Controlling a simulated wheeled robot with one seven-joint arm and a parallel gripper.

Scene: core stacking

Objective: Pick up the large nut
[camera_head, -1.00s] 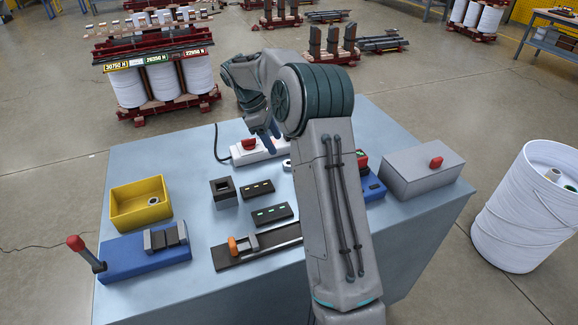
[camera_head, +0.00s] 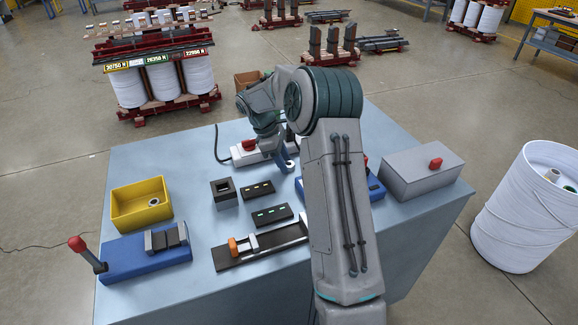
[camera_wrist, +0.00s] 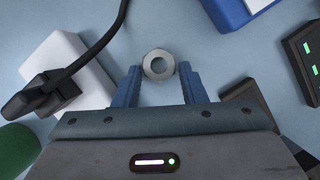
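The large nut (camera_wrist: 159,65) is a grey metal ring lying on the light blue table top in the wrist view. My gripper (camera_wrist: 159,74) is open, with one blue finger on each side of the near part of the nut. The fingers look apart from it; I cannot tell how high they are above the table. In the head view the nut lies mostly hidden by my gripper (camera_head: 284,163), which points down at the back middle of the table.
Dark blocks with green lights (camera_head: 266,215), a yellow bin (camera_head: 140,209), a blue vise base (camera_head: 145,258) and a grey box (camera_head: 421,174) stand around the table.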

